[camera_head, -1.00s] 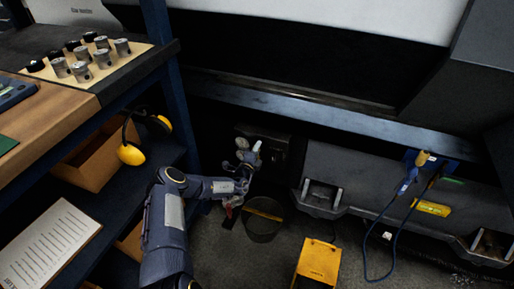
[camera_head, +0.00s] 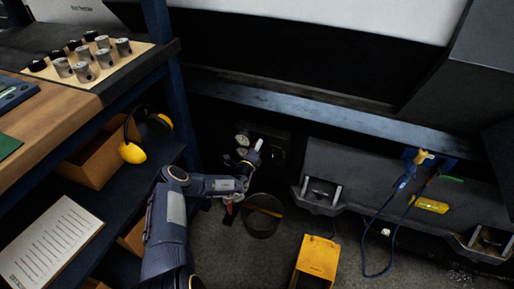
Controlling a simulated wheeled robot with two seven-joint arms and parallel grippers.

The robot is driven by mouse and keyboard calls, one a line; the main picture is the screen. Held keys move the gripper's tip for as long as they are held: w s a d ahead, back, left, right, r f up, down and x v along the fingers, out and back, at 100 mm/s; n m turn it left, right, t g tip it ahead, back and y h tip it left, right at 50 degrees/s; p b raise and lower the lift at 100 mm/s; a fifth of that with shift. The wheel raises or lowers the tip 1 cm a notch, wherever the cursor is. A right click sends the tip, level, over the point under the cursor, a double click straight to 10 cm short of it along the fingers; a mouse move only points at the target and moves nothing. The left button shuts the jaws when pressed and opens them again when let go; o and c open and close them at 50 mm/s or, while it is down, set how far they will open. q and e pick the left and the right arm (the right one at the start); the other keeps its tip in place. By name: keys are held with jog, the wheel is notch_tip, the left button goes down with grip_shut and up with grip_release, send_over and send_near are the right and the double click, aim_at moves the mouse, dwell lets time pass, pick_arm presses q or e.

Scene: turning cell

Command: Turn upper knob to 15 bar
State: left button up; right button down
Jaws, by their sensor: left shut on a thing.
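My left gripper (camera_head: 248,165) reaches in from the left, low by the dark machine base. It is shut at a small unit with round pale gauges (camera_head: 242,139) and a light-tipped part (camera_head: 258,145). The upper knob is not clearly visible; the gripper covers that spot, and the picture is too small to read any gauge. A red part (camera_head: 228,219) hangs below the gripper. My right gripper is not in view.
A round dark bin (camera_head: 262,225) and a yellow box (camera_head: 318,258) stand on the floor. A shelf rack with yellow ear muffs (camera_head: 133,153) and cardboard boxes is at left. Blue cables (camera_head: 401,200) hang at right. A dark rail (camera_head: 300,105) runs above.

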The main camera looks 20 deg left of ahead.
pick_arm(q)
jog(key=o, duration=0.7)
jog(key=s+p, duration=0.2)
jog(key=s, duration=0.5)
jog(key=shift+s+d, duration=0.25)
jog(key=shift+s, duration=0.15)
